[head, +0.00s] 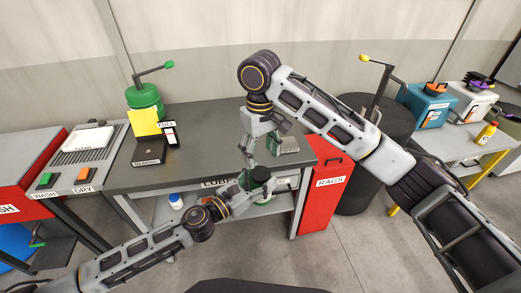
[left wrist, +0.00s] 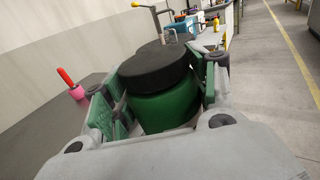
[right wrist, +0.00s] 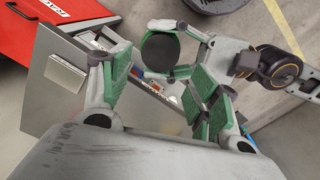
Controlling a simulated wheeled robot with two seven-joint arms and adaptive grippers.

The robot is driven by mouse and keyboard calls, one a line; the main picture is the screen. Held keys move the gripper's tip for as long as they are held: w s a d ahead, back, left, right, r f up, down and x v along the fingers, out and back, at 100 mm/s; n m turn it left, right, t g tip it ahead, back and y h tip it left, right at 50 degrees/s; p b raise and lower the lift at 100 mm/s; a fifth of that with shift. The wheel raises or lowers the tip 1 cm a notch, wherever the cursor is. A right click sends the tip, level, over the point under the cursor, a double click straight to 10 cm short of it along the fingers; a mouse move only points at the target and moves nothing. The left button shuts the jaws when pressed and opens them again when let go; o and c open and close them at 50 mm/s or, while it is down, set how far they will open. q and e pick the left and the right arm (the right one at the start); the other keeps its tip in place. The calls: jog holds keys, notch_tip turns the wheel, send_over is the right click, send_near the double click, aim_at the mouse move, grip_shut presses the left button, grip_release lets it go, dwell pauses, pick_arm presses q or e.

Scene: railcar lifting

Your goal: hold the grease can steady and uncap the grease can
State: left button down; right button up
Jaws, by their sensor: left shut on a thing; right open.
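The green grease can (left wrist: 162,112) stands between the pads of my left gripper (left wrist: 160,100), which is shut on its body. Its wide black cap (left wrist: 155,68) sits on top. In the head view, the can's dark cap (head: 260,173) shows in front of the table's edge, with the left gripper (head: 257,187) around the can. My right gripper (head: 261,150) is open and empty above the cap, fingers pointing down. In the right wrist view, the round cap (right wrist: 160,53) lies beyond and between the right gripper's (right wrist: 160,85) spread fingers, apparently untouched. The can's body is hidden there.
The grey table (head: 200,150) stands behind the can, with a green pump can (head: 145,100) and a yellow card on it. A red RAGS bin (head: 328,190) stands right of the table.

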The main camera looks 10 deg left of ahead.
aim_at(261, 173)
jog(key=shift+f, duration=3.85)
jog(key=c, duration=0.9)
jog(key=shift+w+d+n, duration=0.1)
jog(key=shift+n, duration=1.5)
jog(key=o, duration=1.1)
jog(key=shift+r, duration=0.1)
jog(key=shift+r, duration=2.2)
